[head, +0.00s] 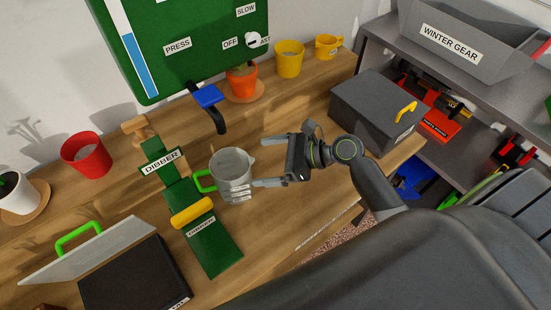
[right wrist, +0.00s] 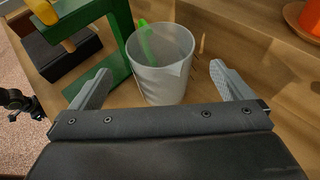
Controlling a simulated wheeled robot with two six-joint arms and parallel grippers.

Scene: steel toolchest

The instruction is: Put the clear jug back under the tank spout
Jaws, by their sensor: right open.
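The clear jug (head: 235,165) with a green handle stands upright on the wooden bench, right of the green dibber stand. In the right wrist view the jug (right wrist: 160,72) appears between my finger lines, apart from both fingers. My right gripper (head: 262,162) is open and empty, at the jug's right side and pointing at it. The green tank (head: 190,70) is on the wall behind, with a blue lever (head: 208,96) and a dark spout (head: 219,120) hanging below. The spout ends behind the jug in the head view. My left gripper is not in view.
The green dibber stand (head: 215,250) with a yellow handle is close on the jug's left. An orange pot (head: 241,78) on a saucer and yellow mugs (head: 289,60) line the back. A grey box (head: 375,110) stands right. A red cup (head: 86,155) is far left.

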